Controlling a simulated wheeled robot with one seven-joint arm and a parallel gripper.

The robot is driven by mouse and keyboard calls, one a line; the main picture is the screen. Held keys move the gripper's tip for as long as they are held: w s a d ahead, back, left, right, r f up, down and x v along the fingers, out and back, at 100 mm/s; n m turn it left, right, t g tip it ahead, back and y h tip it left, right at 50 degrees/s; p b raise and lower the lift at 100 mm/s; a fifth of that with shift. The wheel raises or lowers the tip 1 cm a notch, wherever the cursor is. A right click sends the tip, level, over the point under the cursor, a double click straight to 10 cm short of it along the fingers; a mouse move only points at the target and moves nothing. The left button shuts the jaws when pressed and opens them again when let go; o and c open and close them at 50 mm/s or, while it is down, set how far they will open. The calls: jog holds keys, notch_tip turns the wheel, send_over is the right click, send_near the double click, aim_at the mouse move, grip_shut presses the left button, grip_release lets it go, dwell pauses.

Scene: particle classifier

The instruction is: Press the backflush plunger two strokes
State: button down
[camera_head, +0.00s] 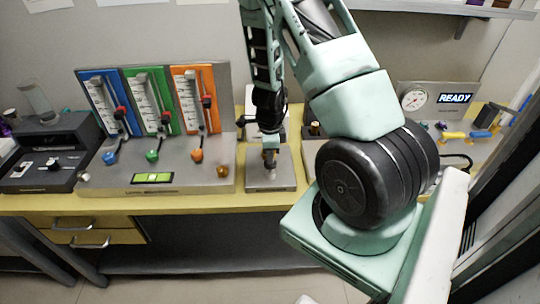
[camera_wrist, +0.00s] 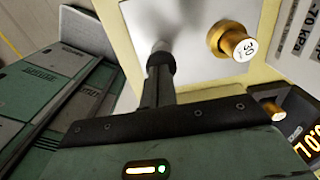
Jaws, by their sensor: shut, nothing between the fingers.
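My gripper (camera_head: 269,158) points down over a small grey block (camera_head: 282,182) on the bench, between the coloured gauge panel and my arm's large black joint. Its fingers are together with nothing between them. In the wrist view the dark closed fingers (camera_wrist: 160,62) reach toward a pale plate (camera_wrist: 195,68). A blurred grey shape lies just past the tips; I cannot tell if it is the plunger or a shadow, nor whether the fingers touch it. A brass knob (camera_wrist: 238,46) marked 30 stands on the plate, right of the fingers and apart from them.
A panel with blue, green and orange gauges (camera_head: 150,100) stands left of the block. A dark device (camera_head: 50,150) is at the far left. My arm hides part of the bench (camera_head: 205,203).

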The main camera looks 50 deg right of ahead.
jog(key=shift+f, duration=0.1)
notch_tip(320, 180, down, 3)
jog(key=b, duration=0.2)
jog(key=shift+b, duration=0.4)
jog(key=shift+r, duration=0.2)
jog(key=shift+s, duration=0.1)
jog(key=shift+r+p, duration=0.55)
jog(key=shift+p, duration=0.15)
notch_tip(320, 180, up, 13)
jog(key=p, duration=0.3)
jog(key=shift+p, duration=0.4)
jog(key=shift+r, duration=0.1)
